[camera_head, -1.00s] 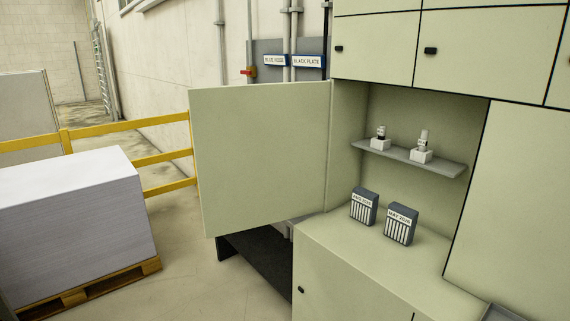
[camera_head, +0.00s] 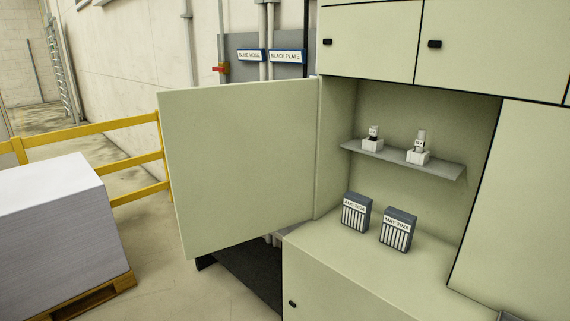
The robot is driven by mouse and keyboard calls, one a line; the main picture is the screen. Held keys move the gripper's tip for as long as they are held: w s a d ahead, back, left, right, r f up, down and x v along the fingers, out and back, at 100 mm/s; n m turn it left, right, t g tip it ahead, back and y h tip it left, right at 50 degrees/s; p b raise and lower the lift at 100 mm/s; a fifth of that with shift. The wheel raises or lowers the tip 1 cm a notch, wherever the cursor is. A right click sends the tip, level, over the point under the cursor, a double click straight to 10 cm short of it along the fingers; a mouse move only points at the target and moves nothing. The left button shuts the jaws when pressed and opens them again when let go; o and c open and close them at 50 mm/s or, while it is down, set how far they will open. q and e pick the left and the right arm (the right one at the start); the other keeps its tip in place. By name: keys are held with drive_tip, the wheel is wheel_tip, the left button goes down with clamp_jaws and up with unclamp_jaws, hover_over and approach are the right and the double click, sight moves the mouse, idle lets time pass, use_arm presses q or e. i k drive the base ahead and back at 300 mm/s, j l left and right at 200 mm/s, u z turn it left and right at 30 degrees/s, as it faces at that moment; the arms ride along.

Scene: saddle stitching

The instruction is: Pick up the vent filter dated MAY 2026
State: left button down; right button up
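The vent filter labelled MAY 2026 (camera_head: 397,231) stands upright on the cabinet counter, a dark grey box with a white label and white vertical slats on its front. A similar vent filter (camera_head: 356,213) stands just left of it, slightly apart; its label is hard to read but seems to say AUG and a year. Nothing covers either filter. Neither of my grippers shows in the head view.
The open cabinet door (camera_head: 245,170) stands out to the left of the counter (camera_head: 345,262). A grey shelf (camera_head: 440,168) above the filters holds two small items in white holders. A paper stack (camera_head: 55,225) on a pallet and a yellow railing (camera_head: 90,135) are at left.

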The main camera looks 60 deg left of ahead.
sight(398, 227)
drive_tip(key=j+z, duration=0.15)
drive_tip(key=j, duration=0.4)
drive_tip(key=k+j+z, duration=0.1)
drive_tip(key=j, duration=0.45)
drive_tip(key=j+z, duration=0.15)
drive_tip(key=j, duration=0.4)
drive_tip(key=k+j+z, duration=0.1)
drive_tip(key=j, duration=0.4)
drive_tip(key=k+j+z, duration=0.15)
drive_tip(key=j, duration=0.4)
drive_tip(key=k+j, duration=0.1)
drive_tip(key=j, duration=0.3)
drive_tip(key=k+j, duration=0.1)
drive_tip(key=j, duration=0.3)
drive_tip(key=k+j, duration=0.1)
drive_tip(key=j, duration=0.3)
drive_tip(key=k+j, duration=0.1)
drive_tip(key=j, duration=0.25)
drive_tip(key=k+j, duration=0.1)
drive_tip(key=j, duration=0.3)
drive_tip(key=i+l, duration=0.15)
drive_tip(key=l, duration=0.15)
drive_tip(key=i+l, duration=0.2)
drive_tip(key=k+l+u, duration=0.1)
drive_tip(key=l+u, duration=0.2)
drive_tip(key=l, duration=0.1)
